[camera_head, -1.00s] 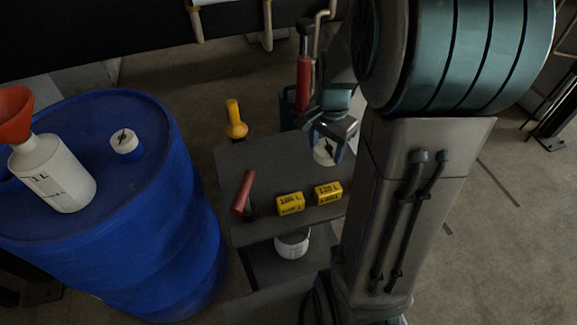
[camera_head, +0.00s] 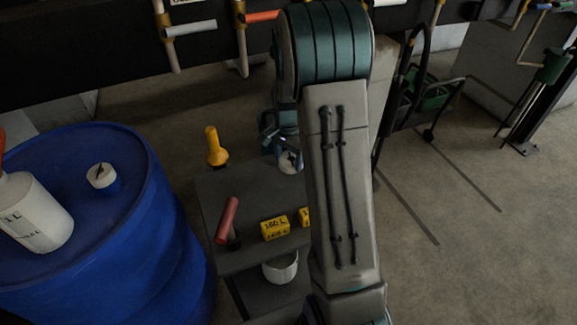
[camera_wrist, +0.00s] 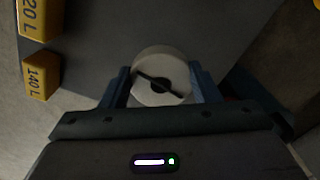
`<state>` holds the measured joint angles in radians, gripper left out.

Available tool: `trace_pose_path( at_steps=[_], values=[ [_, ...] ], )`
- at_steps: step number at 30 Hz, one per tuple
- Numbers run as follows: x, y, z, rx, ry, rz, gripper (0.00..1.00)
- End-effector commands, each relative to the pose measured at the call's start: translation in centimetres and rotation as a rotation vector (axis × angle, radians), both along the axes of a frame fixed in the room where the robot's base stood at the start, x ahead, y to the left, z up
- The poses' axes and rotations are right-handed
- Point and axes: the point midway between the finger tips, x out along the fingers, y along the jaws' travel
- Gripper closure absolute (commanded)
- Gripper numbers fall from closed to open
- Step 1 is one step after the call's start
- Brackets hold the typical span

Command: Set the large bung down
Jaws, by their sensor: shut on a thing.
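The large bung, a white round plug with a dark bar across its top, shows in the wrist view (camera_wrist: 160,77) and in the head view (camera_head: 289,163). My gripper (camera_wrist: 162,86) is shut on it, with a blue finger on each side. In the head view my gripper (camera_head: 281,137) is over the far right part of the grey cart top (camera_head: 235,190), partly hidden by my arm. I cannot tell whether the bung touches the cart top. A similar white bung (camera_head: 101,176) sits on the blue drum (camera_head: 150,215).
On the cart stand a yellow-handled tool (camera_head: 215,147), a red-handled tool (camera_head: 227,220) and yellow blocks (camera_head: 275,228), one partly behind my arm. A white pot (camera_head: 281,267) is on the lower shelf. A white bottle (camera_head: 35,212) stands on the drum.

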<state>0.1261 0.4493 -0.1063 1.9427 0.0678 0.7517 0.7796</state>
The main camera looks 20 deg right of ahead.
Motion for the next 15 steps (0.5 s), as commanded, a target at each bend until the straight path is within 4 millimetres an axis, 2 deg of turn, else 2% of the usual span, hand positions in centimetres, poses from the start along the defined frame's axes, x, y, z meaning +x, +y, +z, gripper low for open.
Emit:
trace_pose_path(
  at_steps=[7,15],
  values=[
    [-0.1,0.0,-3.5,0.001,0.004,0.0,0.66],
    [-0.1,0.0,-3.6,0.0,0.001,0.0,0.66]
  ],
)
